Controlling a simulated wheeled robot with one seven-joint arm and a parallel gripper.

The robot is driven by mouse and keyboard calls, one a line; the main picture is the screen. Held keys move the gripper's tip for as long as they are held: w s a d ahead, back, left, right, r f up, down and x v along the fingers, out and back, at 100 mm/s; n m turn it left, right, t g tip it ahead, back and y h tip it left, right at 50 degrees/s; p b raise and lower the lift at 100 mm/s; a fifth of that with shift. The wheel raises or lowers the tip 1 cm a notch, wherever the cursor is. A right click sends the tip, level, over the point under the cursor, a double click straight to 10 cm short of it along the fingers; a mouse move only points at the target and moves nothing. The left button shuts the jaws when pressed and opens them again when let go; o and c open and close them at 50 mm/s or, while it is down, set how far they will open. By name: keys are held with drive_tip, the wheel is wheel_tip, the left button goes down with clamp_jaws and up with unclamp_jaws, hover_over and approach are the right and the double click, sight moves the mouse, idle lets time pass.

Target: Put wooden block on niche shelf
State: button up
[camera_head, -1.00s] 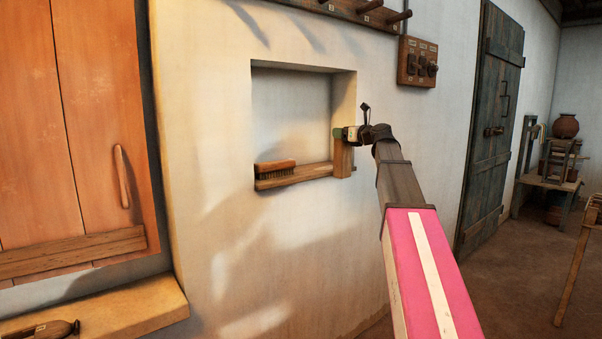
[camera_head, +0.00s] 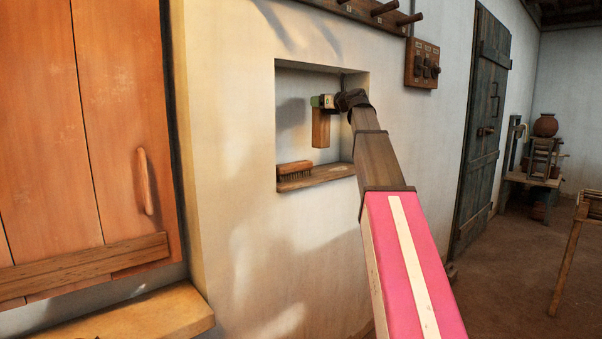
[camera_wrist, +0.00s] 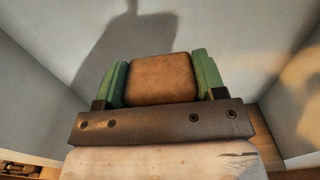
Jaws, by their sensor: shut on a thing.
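The wooden block (camera_head: 320,128) hangs upright from my gripper (camera_head: 322,101) in the head view, in front of the niche opening or within it. A gap shows between its lower end and the niche shelf (camera_head: 328,174). In the wrist view the block (camera_wrist: 160,78) sits between the two green fingers of my gripper (camera_wrist: 160,80), which are shut on its sides. The niche shelf is a wooden board along the bottom of the wall recess. My arm hides part of the recess's right side.
A brush (camera_head: 294,170) lies on the left part of the shelf; the shelf's middle and right look clear. A peg rail (camera_head: 360,14) and a switch board (camera_head: 422,63) are on the wall above and right. An orange shutter (camera_head: 100,130) is at left.

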sight(325, 128)
drive_tip(key=f, duration=1)
drive_tip(key=shift+a, duration=0.35)
drive_tip(key=o, duration=1.4)
drive_tip(key=shift+f, duration=0.1)
drive_tip(key=v, duration=1.2)
